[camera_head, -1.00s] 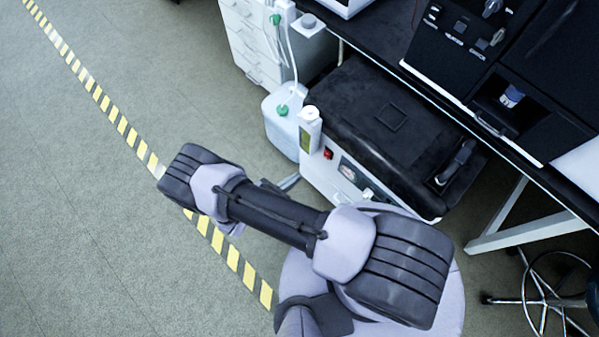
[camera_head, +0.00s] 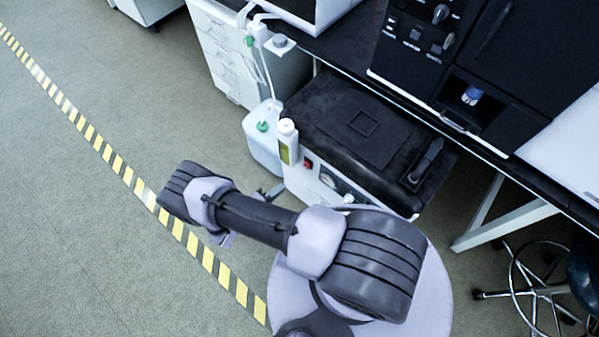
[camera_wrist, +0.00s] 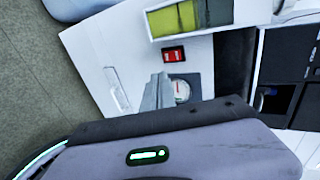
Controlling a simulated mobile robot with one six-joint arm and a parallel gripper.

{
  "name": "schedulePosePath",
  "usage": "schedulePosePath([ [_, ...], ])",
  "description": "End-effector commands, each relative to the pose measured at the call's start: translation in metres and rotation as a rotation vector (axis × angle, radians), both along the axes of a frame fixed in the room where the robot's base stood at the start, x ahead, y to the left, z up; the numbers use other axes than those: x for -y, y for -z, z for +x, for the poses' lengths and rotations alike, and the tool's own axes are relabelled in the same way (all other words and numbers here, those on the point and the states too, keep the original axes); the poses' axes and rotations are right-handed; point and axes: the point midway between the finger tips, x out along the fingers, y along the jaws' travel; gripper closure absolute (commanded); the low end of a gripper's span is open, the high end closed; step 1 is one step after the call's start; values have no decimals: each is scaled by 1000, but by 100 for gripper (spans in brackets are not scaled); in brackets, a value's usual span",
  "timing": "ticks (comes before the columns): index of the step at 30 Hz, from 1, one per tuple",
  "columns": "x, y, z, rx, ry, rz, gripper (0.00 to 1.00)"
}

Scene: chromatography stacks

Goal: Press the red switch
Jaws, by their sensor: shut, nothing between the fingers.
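The red switch (camera_wrist: 174,55) is a small red rocker in a dark frame on the white front panel of a boxy machine. It also shows in the head view (camera_head: 308,164), on the machine's front near its left end. My gripper (camera_wrist: 160,80) shows in the wrist view as grey fingers, closed together, with nothing held. In that picture its tips lie just below and left of the switch, and a gap of panel shows between them. In the head view my arm stands in front of the machine, and the gripper is mostly hidden behind it.
A round gauge (camera_wrist: 181,90) sits beside the switch, partly behind the fingers. The black bench (camera_head: 480,150) is behind; open floor lies left.

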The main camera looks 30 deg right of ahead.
Motion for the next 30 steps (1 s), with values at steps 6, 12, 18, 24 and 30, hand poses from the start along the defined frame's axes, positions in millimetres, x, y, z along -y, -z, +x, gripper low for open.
schedulePosePath([
  [6,42,23,14,0,5,0,100],
  [12,79,38,27,0,5,0,100],
  [18,103,39,36,0,2,0,100],
  [24,109,39,39,0,-1,0,100],
  [30,109,38,39,0,-1,0,100],
])
